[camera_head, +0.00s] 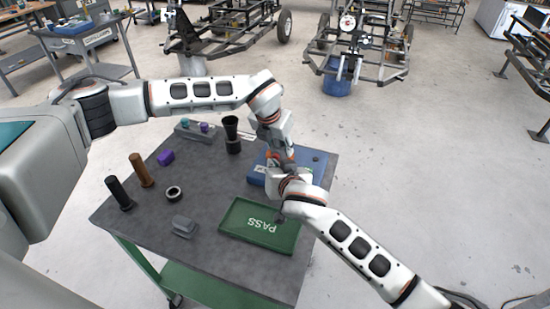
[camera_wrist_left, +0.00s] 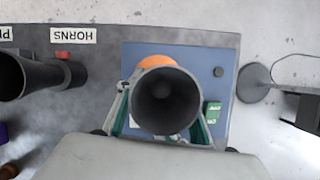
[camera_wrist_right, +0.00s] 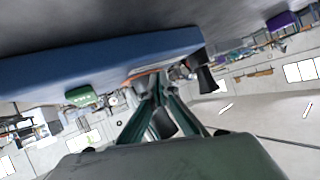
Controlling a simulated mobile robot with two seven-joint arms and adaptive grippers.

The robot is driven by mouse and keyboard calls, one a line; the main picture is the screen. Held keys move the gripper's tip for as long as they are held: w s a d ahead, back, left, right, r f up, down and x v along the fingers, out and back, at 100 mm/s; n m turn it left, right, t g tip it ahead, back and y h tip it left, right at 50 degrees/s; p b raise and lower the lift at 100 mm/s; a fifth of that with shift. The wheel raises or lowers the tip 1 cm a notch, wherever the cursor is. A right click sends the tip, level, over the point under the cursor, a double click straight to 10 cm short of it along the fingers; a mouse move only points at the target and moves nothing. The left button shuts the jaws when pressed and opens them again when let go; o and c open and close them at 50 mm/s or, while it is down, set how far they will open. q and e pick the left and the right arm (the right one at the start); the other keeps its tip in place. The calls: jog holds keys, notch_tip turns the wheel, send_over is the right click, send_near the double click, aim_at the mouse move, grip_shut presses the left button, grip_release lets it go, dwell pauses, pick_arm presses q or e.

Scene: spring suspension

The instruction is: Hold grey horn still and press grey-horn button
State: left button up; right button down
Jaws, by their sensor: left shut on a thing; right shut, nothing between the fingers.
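The grey horn (camera_wrist_left: 165,101) shows in the left wrist view with its round bell facing the camera. The green fingers of my left gripper (camera_wrist_left: 165,112) lie on both sides of it and are shut on it, above the blue base (camera_wrist_left: 185,55). A round grey button (camera_wrist_left: 218,71) and a green block (camera_wrist_left: 212,112) sit on the base to its right. An orange part (camera_wrist_left: 157,62) shows behind the bell. My right gripper (camera_wrist_right: 154,92) is shut and empty, close beside the blue base (camera_wrist_right: 60,75). In the head view the arms hide the horn and the right fingertips.
A black horn (camera_head: 231,128) stands left of the blue base (camera_head: 258,170). The green PASS tray (camera_head: 238,222) lies in front. Grips (camera_head: 118,192), a ring (camera_head: 174,193), a grey block (camera_head: 184,227) and a purple block (camera_head: 165,157) stand on the table's left half, with bare surface between.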

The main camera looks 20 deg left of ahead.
jog(key=shift+w+d, duration=0.1)
jog(key=shift+w, duration=0.45)
dwell(0.6)
jog(key=shift+s, duration=1.05)
jog(key=shift+s+a+f, duration=0.1)
jog(key=shift+s, duration=1.2)
jog(key=shift+s+a, duration=0.1)
jog(key=shift+s, duration=1.15)
pick_arm(q)
jog(key=o, duration=1.3)
